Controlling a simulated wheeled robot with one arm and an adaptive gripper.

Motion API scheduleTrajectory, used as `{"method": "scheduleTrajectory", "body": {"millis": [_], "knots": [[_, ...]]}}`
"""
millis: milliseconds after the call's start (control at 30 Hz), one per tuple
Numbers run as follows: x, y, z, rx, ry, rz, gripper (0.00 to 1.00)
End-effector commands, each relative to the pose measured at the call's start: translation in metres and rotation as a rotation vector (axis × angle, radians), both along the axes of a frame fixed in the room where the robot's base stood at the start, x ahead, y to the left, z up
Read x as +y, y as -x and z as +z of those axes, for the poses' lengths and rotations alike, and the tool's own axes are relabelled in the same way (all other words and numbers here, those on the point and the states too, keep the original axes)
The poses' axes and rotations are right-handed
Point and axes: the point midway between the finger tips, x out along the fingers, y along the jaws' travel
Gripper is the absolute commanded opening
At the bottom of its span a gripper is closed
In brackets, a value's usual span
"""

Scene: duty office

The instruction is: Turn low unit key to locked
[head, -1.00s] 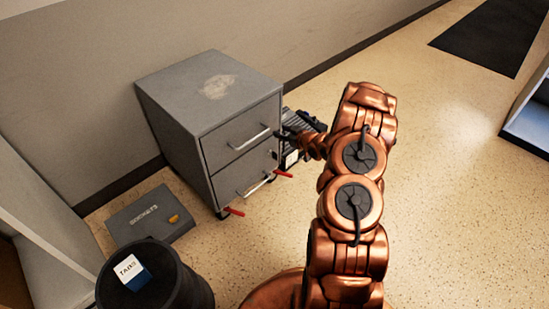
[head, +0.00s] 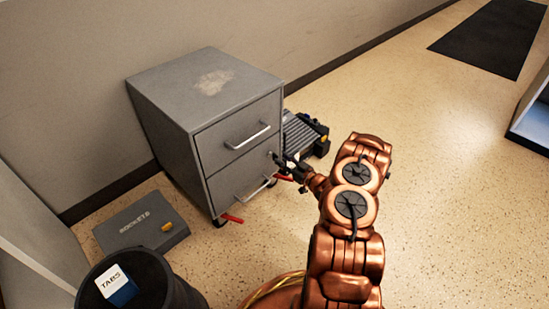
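The low unit (head: 205,85) is a grey two-drawer cabinet against the wall, left of my arm in the head view. Its upper drawer has a bar handle (head: 248,137) and its lower drawer has another bar handle (head: 258,190). Both drawers look closed. My gripper (head: 281,161) is at the right edge of the cabinet front, about level with the gap between the drawers. The key and its lock cannot be made out; the gripper covers that spot. The fingers are small and dark, so I cannot tell whether they are open, shut or touching the key.
Red levers show at the cabinet's casters (head: 232,218). A grey case labelled sockets (head: 130,222) lies on the floor at left. A black bin (head: 165,285) with a tabs box (head: 117,286) stands in front. A dark ribbed object (head: 303,138) lies behind the gripper.

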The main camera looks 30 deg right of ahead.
Motion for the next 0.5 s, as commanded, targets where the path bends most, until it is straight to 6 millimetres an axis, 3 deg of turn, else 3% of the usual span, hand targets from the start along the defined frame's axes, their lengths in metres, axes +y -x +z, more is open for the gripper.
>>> {"method": "scheduleTrajectory", "body": {"millis": [200, 500], "knots": [[0.008, -0.03, -0.002, -0.001, 0.002, 0.003, 0.36], [0.012, -0.045, 0.0, 0.001, 0.0, 0.003, 0.36]]}}
